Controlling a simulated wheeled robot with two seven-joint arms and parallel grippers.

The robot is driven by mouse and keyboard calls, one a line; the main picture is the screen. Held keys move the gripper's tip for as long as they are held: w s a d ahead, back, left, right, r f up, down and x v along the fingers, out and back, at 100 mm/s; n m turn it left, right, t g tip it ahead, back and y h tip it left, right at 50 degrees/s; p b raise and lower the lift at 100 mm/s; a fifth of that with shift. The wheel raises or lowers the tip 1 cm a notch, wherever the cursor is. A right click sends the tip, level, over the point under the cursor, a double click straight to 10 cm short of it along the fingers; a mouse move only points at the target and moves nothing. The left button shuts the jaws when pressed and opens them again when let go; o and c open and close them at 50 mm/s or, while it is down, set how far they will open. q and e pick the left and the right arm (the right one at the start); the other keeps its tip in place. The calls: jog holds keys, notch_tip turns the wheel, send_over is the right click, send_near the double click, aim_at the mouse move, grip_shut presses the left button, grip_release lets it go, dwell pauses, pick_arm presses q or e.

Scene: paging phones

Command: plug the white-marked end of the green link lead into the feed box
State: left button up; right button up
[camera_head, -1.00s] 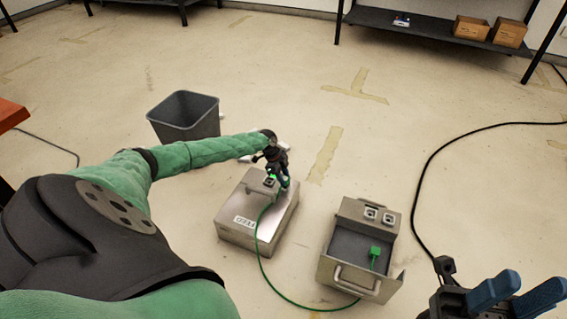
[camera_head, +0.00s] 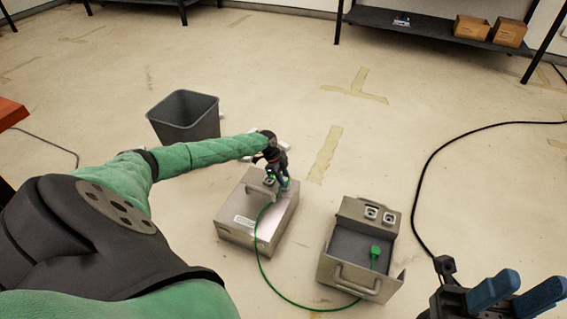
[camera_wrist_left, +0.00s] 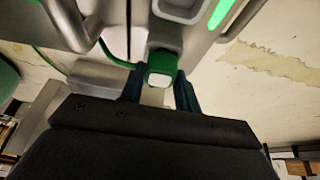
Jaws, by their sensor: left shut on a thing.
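The green link lead (camera_head: 284,291) runs from my left gripper across the floor to an open metal tray box. Its other green plug (camera_head: 375,252) lies in that box. My left gripper (camera_head: 280,180) is at the raised back of the grey metal box with a label (camera_head: 244,222), which appears to be the feed box. In the left wrist view its blue fingers (camera_wrist_left: 158,92) are shut on a green plug with a white mark (camera_wrist_left: 160,76). The plug is against or close to the metal face by a socket (camera_wrist_left: 180,8); its seating is hidden. My right gripper (camera_head: 512,296) is open and empty.
The metal tray box (camera_head: 340,272) has a front handle and two white-framed sockets on its back. A grey bin (camera_head: 185,117) stands behind my left arm. A black cable (camera_head: 437,165) curves along the right.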

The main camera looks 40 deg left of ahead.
pick_arm(q)
jog(key=shift+f, duration=0.15)
jog(key=o, duration=1.1)
jog(key=shift+c, duration=0.2)
jog(key=shift+s+a+r, duration=0.1)
jog(key=shift+a+r, duration=0.15)
jog(key=shift+r, duration=0.45)
jog(key=p+v, duration=0.2)
jog(key=v, duration=0.4)
jog(key=shift+a+r, duration=0.1)
